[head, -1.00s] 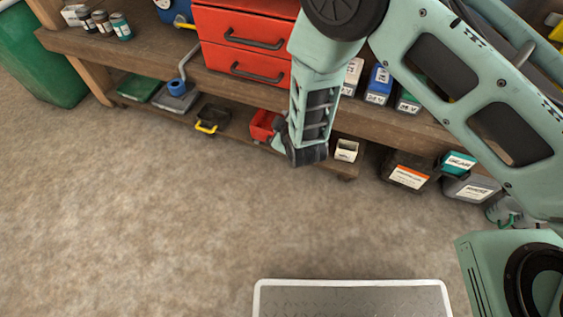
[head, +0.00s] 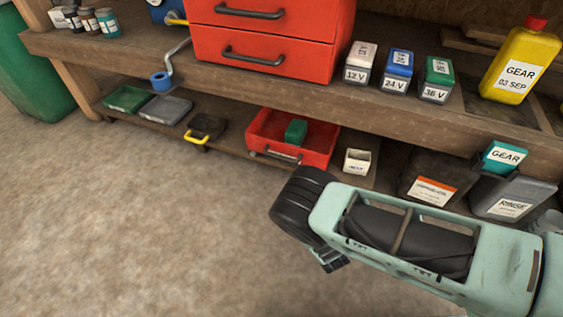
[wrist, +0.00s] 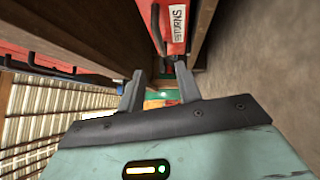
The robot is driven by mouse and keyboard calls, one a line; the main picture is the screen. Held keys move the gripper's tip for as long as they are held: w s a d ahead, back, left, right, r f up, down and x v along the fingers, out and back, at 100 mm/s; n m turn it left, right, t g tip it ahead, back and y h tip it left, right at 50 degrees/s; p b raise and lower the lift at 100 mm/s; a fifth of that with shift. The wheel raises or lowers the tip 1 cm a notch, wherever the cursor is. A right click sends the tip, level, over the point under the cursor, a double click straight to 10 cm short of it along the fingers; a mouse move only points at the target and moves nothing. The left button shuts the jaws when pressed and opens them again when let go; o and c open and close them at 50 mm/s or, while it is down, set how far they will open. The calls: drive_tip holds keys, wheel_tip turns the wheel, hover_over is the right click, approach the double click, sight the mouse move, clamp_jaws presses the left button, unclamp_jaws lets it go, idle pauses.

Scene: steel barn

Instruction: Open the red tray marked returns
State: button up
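The red tray (head: 328,140) sits on the low shelf under the bench in the head view, with a green block (head: 296,130) inside and a dark handle (head: 276,155) on its front. In the wrist view a red front marked RETURNS (wrist: 177,25) shows at the top, with its dark handle (wrist: 156,28) beside the label. My gripper (wrist: 160,88) has its two fingers apart with nothing held, and the red front is ahead of it. In the head view my gripper (head: 334,263) is mostly hidden beneath my arm, in front of and below the tray.
A black bin with a yellow handle (head: 205,130) stands left of the tray, a small white box (head: 357,161) right of it. Red drawers (head: 268,40) sit on the bench (head: 130,62) above. Labelled containers (head: 508,199) fill the lower right. The floor in front is clear.

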sight(281, 157)
drive_tip(key=b+x, duration=0.5)
drive_tip(key=x, duration=0.7)
drive_tip(key=shift+w+f+b, duration=0.15)
drive_tip(key=shift+w+b, duration=0.15)
drive_tip(key=shift+b, duration=0.05)
drive_tip(key=shift+w+a+r, duration=0.2)
drive_tip(key=shift+w+a, duration=0.1)
drive_tip(key=shift+w, duration=0.1)
clamp_jaws()
